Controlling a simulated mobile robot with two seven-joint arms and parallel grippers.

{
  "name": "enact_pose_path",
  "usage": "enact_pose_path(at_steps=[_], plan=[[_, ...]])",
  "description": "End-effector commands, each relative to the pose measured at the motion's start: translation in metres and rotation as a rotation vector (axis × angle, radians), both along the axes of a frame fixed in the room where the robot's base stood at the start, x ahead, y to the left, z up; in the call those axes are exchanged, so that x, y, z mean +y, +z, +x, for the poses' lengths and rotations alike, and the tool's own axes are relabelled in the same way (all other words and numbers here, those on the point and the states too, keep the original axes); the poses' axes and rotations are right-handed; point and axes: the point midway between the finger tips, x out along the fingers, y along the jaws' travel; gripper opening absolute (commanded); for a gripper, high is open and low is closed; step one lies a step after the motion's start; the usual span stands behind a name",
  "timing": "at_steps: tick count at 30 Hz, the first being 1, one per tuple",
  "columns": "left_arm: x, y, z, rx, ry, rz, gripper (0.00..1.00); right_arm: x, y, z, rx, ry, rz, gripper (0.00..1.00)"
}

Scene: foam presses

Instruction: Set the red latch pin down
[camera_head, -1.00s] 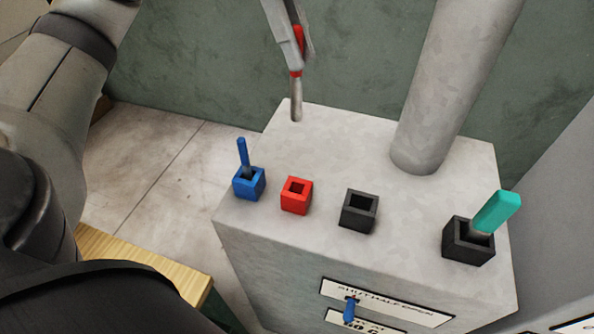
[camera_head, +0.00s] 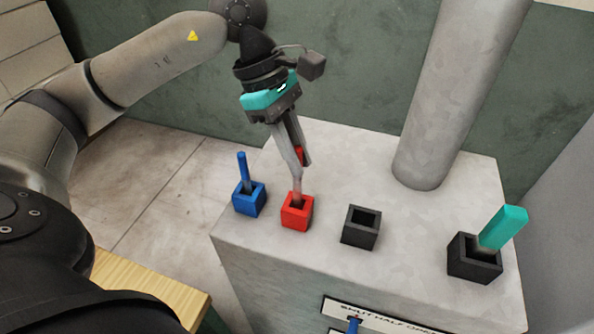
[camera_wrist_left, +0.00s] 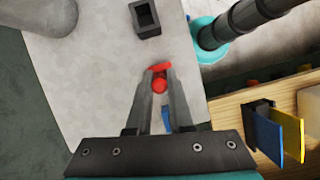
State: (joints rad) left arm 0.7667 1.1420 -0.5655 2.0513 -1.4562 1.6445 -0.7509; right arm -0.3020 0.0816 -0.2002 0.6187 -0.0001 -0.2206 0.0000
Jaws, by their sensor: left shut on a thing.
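My left gripper (camera_head: 297,160) is shut on the red latch pin (camera_head: 299,155), above the grey block (camera_head: 400,215). The pin's metal lower end points down into the opening of the red square socket (camera_head: 296,212). How deep it sits is hidden. In the left wrist view, the red pin (camera_wrist_left: 159,86) shows between my left fingertips, with the red socket (camera_wrist_left: 160,67) close by, partly hidden. My right gripper is not in view.
A blue socket (camera_head: 249,200) with a blue pin stands left of the red one. An empty black socket (camera_head: 361,228) is to the right. Another black socket (camera_head: 473,262) holds a teal-handled thing (camera_head: 503,228). A thick grey column (camera_head: 455,95) rises behind.

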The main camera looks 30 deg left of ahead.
Motion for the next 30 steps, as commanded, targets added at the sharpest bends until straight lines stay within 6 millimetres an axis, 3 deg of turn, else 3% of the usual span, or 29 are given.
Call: enact_pose_path(at_steps=[10,22,23,30], plan=[[0.000,-0.038,-0.001,0.002,-0.001,0.000,0.00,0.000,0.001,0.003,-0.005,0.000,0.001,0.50],[0.000,-0.043,0.000,-0.002,0.000,0.000,0.00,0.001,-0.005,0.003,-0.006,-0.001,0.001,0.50],[0.000,-0.042,0.000,-0.001,0.000,0.001,0.23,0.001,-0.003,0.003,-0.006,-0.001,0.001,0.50],[0.000,-0.042,0.000,-0.001,0.000,0.000,0.49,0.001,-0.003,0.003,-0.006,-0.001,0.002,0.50]])
